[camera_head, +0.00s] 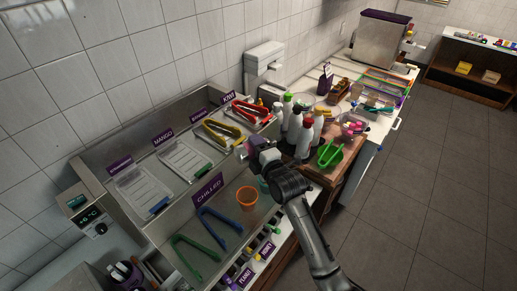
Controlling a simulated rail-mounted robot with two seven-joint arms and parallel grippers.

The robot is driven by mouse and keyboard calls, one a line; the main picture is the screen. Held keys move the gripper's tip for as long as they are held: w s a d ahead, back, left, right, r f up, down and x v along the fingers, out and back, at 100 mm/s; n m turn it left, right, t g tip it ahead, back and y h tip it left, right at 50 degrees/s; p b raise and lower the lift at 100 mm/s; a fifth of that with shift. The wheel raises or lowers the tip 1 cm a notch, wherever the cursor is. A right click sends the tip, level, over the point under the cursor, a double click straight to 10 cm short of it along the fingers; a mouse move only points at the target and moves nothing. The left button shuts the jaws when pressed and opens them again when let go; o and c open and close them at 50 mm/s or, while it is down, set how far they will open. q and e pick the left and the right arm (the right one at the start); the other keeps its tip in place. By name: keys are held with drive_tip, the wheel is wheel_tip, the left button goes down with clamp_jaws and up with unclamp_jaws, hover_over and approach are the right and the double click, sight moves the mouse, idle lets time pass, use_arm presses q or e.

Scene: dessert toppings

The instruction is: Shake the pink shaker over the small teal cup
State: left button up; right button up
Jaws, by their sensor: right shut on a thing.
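My right gripper (260,157) reaches in from the lower right and is shut on the pink shaker (252,146). Only a small pinkish part of the shaker shows; my gripper hides much of it. The small teal cup (263,185) stands on the counter below, partly hidden behind my right wrist. The shaker is held above the counter, up and a little to the left of the cup in the picture. I cannot tell whether it is directly over the cup. My left gripper is not in view.
An orange cup (247,198) stands left of the teal cup. Blue tongs (220,226) and green tongs (197,256) lie at the front; red and yellow tongs (248,111) lie on the bins behind.

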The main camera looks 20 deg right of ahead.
drive_tip(key=m+p, duration=0.1)
drive_tip(key=m, duration=0.3)
drive_tip(key=shift+a+r, duration=0.1)
drive_tip(key=shift+r, duration=0.05)
drive_tip(key=shift+f+m+b, duration=0.3)
drive_tip(key=shift+f+m, duration=0.1)
drive_tip(key=shift+d+f+m, duration=0.45)
drive_tip(key=shift+f+m, duration=0.05)
drive_tip(key=shift+m, duration=0.2)
drive_tip(key=r+m+p, duration=0.1)
drive_tip(key=m, duration=0.1)
drive_tip(key=d+r+m+p, duration=0.1)
drive_tip(key=m, duration=0.1)
drive_tip(key=r+m+p, duration=0.1)
drive_tip(key=p, duration=0.1)
drive_tip(key=shift+w+d+m, duration=0.3)
drive_tip(key=shift+m, duration=0.1)
drive_tip(key=shift+r+p, duration=0.55)
wheel_tip(320, 180, down, 3)
drive_tip(key=b, duration=0.2)
drive_tip(key=shift+f+b, duration=0.1)
drive_tip(key=shift+b, duration=0.2)
wheel_tip(320, 180, down, 4)
drive_tip(key=b, duration=0.3)
